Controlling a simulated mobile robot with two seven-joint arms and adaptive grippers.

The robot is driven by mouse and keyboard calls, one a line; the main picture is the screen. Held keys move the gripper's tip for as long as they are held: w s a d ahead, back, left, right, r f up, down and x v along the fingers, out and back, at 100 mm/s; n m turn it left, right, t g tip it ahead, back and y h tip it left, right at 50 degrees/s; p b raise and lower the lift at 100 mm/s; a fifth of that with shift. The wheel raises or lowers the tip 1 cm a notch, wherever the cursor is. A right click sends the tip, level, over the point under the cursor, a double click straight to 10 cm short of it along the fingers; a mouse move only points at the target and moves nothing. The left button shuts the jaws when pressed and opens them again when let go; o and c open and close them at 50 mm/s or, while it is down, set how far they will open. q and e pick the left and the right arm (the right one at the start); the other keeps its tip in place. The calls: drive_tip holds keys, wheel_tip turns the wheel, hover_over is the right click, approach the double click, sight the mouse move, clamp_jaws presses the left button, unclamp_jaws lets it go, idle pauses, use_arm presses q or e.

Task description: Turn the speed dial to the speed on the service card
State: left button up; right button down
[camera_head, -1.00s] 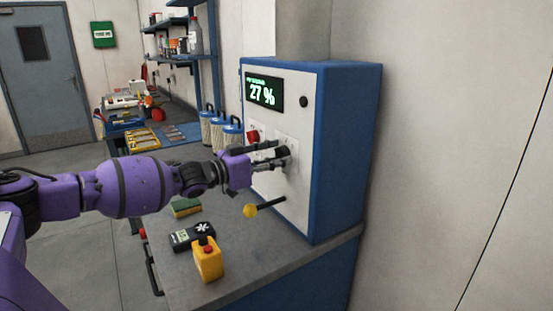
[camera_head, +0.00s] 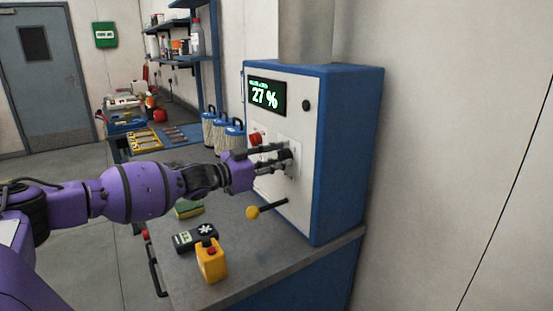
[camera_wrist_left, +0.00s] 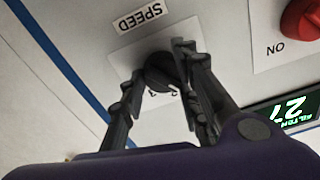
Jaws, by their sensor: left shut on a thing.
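The black speed dial (camera_wrist_left: 161,72) sits on a pale plate on the cabinet front, beside a label reading SPEED. My left gripper (camera_head: 288,157) is at the dial, its two fingers on either side of the knob and shut on it. In the left wrist view the gripper (camera_wrist_left: 160,66) hides part of the plate's markings, and I cannot read where the dial points. The cabinet's display (camera_head: 266,97) shows 27 % in green. I see no readable service card. My right gripper is not in view.
A red knob (camera_head: 255,139) marked ON sits close to the dial. On the bench (camera_head: 262,259) are a black handheld device (camera_head: 195,237), a yellow box (camera_head: 211,262) with a red button, and a green sponge (camera_head: 190,211).

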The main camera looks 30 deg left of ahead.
use_arm(q)
drive_tip(key=shift+s+d+f+m+p, duration=0.1)
drive_tip(key=shift+f+m+p, duration=0.15)
drive_tip(key=shift+m, duration=0.9)
drive_tip(key=shift+w+d+f+m+p, duration=0.1)
drive_tip(key=shift+f+m+p, duration=0.1)
drive_tip(key=shift+m, duration=0.9)
drive_tip(key=shift+s+d+f+m+p, duration=0.15)
drive_tip(key=shift+m+p, duration=0.1)
drive_tip(key=shift+m, duration=0.9)
drive_tip(key=shift+a+f, duration=0.1)
drive_tip(key=o, duration=1)
drive_tip(key=shift+r, duration=0.2)
drive_tip(key=shift+a+r, duration=0.15)
drive_tip(key=shift+r, duration=0.05)
drive_tip(key=v, duration=1.1)
drive_tip(key=shift+s+a, duration=0.15)
drive_tip(key=shift+s, duration=0.2)
drive_tip(key=shift+f, duration=0.15)
